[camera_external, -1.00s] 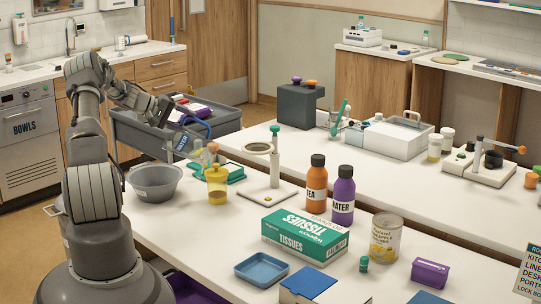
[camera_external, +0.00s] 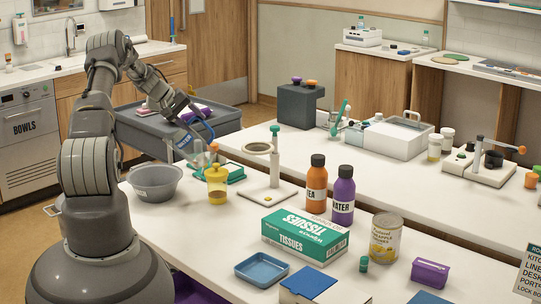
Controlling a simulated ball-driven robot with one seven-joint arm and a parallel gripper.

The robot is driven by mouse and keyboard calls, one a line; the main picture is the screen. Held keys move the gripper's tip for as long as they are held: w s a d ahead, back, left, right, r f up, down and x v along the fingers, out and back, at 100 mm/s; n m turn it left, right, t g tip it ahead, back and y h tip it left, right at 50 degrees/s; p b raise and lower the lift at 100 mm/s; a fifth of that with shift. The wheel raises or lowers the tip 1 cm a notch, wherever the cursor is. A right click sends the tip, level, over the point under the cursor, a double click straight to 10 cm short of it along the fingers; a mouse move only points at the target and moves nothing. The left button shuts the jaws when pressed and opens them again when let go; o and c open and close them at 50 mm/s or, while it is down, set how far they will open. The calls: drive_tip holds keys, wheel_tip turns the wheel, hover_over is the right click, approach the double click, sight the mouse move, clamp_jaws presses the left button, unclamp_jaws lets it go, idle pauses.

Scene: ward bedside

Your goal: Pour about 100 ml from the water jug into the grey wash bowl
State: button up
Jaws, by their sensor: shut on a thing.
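The grey wash bowl (camera_external: 155,186) stands upright at the left end of the near white table. My gripper (camera_external: 192,116) is shut on the water jug (camera_external: 186,143), which has a blue handle and a blue label. It holds the jug behind and to the right of the bowl, above the level of its rim. The jug is small here and partly lost against the grey cart. It looks tilted, but I cannot tell how far. No stream of water shows, and the water level in the jug and the inside of the bowl cannot be made out.
The grey cart (camera_external: 150,128) is behind. Bottles and a tissue box (camera_external: 305,238) fill mid-table.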

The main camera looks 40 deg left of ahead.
drive_tip(key=shift+w+d+r+g+p, duration=0.4)
drive_tip(key=shift+w+g+p, duration=0.1)
drive_tip(key=shift+p, duration=0.2)
drive_tip(key=w+p, duration=0.1)
drive_tip(key=w+d+g+y+p, duration=0.1)
drive_tip(key=p, duration=0.1)
drive_tip(key=w+g+y+p, duration=0.1)
drive_tip(key=p, duration=0.1)
drive_tip(key=shift+d+r, duration=0.35)
drive_tip(key=shift+r, duration=0.05)
drive_tip(key=shift+w+d+f+m+g+y+p, duration=0.3)
drive_tip(key=shift+w+d+f+g+y+p, duration=0.3)
drive_tip(key=shift+w+f+g, duration=0.35)
drive_tip(key=shift+w+d+f+g+y, duration=0.1)
drive_tip(key=shift+w+g+y, duration=0.2)
drive_tip(key=shift+g, duration=0.25)
drive_tip(key=shift+g+b, duration=0.3)
drive_tip(key=shift+w+d, duration=0.15)
idle(0.5)
